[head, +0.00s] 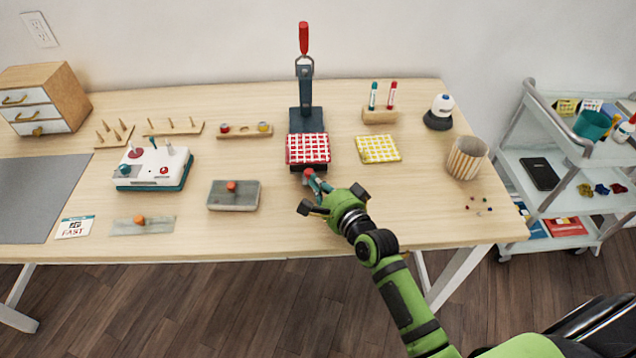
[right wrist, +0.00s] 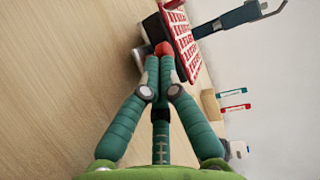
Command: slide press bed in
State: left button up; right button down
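The press (head: 305,95) stands at the back middle of the table, with its red-handled lever (head: 303,38) upright. Its bed, covered by a red-and-white checked cloth (head: 308,148), lies at the front of the press. A red knob (head: 309,172) sticks out from the bed's front edge. My right gripper (head: 314,180) is at this knob, its teal fingers together. In the right wrist view the fingertips (right wrist: 159,62) meet right at the red knob (right wrist: 165,48), which shows just beyond them; contact looks likely. The checked cloth (right wrist: 182,42) shows beside it. My left gripper is not in view.
A yellow checked cloth (head: 378,149) lies right of the bed. A grey block with an orange knob (head: 233,195) and a white-and-teal machine (head: 153,168) are to the left. A marker holder (head: 380,115) and striped cup (head: 467,158) stand right. The tabletop around my gripper is clear.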

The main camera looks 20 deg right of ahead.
aim_at(320, 158)
jog(key=w+b, duration=0.1)
jog(key=w, duration=0.1)
jog(key=w+d, duration=0.1)
jog(key=w, duration=0.2)
jog(key=w+d+b, duration=0.1)
jog(key=w, duration=0.2)
jog(key=shift+w+d+f+b, duration=0.1)
jog(key=shift+d+f+b, duration=0.1)
jog(key=shift+b, duration=0.1)
jog(key=shift+w, duration=0.3)
jog(key=shift+d+r, duration=0.1)
jog(key=shift+r, duration=0.25)
